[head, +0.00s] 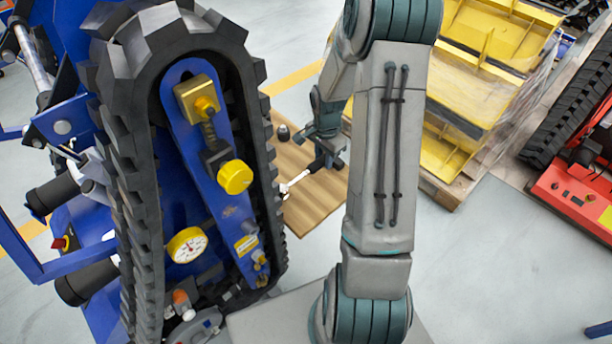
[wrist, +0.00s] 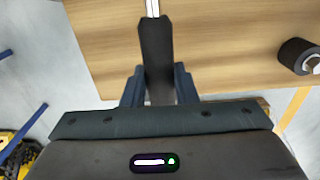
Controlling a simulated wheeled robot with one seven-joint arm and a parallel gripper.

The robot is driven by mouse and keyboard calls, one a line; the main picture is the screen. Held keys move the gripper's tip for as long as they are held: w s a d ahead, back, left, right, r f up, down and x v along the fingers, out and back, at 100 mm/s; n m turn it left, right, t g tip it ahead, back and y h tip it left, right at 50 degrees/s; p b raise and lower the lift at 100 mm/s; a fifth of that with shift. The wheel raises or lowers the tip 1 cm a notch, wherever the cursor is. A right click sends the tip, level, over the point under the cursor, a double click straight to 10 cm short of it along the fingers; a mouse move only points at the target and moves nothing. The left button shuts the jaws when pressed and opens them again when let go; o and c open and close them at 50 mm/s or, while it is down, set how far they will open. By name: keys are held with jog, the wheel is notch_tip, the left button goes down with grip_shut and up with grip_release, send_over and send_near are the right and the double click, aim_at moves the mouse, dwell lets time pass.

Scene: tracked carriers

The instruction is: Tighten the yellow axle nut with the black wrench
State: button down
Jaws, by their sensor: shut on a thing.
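My gripper (head: 327,152) is shut on the black handle of the wrench (head: 293,184), over the wooden surface. In the wrist view my gripper (wrist: 158,88) has a finger on each side of the black handle (wrist: 156,50), and the wrench's silver shaft runs out of the top edge. I cannot tell whether the wrench touches the wood. On the blue plate inside the track at left are a round yellow piece (head: 234,177) and a yellow block with a smaller yellow boss (head: 204,106). I cannot tell which is the axle nut. The wrench is apart from both.
The wooden surface (head: 318,203) also bears a dark cylinder (head: 283,132), seen at right in the wrist view (wrist: 298,56). The black track (head: 140,215) stands at left, with a gauge (head: 187,245) inside. Yellow bins (head: 480,60) stand on a pallet behind at right.

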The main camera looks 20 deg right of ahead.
jog(key=shift+r+p, duration=1.4)
jog(key=shift+r, duration=1.35)
